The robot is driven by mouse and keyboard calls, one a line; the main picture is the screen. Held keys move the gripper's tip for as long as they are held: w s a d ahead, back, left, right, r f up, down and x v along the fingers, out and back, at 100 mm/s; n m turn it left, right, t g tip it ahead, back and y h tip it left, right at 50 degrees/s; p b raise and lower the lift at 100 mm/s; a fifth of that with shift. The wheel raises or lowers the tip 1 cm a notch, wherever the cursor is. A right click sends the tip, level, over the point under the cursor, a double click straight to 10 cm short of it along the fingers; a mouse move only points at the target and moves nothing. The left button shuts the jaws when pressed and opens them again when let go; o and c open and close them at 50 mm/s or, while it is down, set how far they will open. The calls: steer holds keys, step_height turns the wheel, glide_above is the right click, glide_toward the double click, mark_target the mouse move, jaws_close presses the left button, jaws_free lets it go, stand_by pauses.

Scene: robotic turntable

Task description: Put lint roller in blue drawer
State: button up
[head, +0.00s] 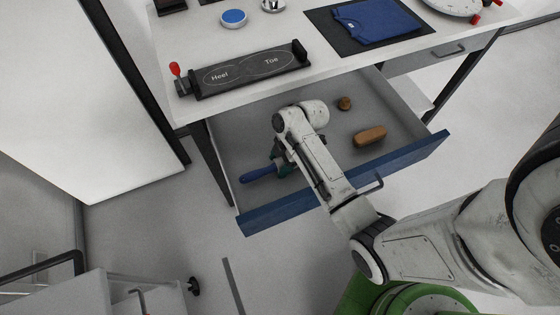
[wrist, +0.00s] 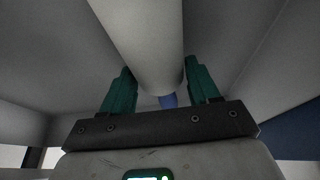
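The blue drawer (head: 412,151) is pulled open below the table, its grey inside facing up. The lint roller's blue handle (head: 256,174) shows at the left inside the drawer area in the head view. Its white roller (wrist: 147,40) and a bit of blue handle (wrist: 168,101) show in the wrist view. My gripper (head: 283,162) is low at the drawer's left, mostly hidden behind my arm. In the wrist view its green fingers (wrist: 160,75) stand apart, one on each side of the roller. I cannot tell whether they press on it.
A brown oblong block (head: 370,136) and a small brown round object (head: 344,103) lie in the drawer. The table (head: 300,25) above holds a foot-measuring board (head: 250,71), a blue disc (head: 233,17) and a folded blue cloth (head: 375,20) on a black mat.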

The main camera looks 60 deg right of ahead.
steer(key=o, duration=0.3)
steer(key=v, duration=1.2)
steer(key=shift+r, duration=0.2)
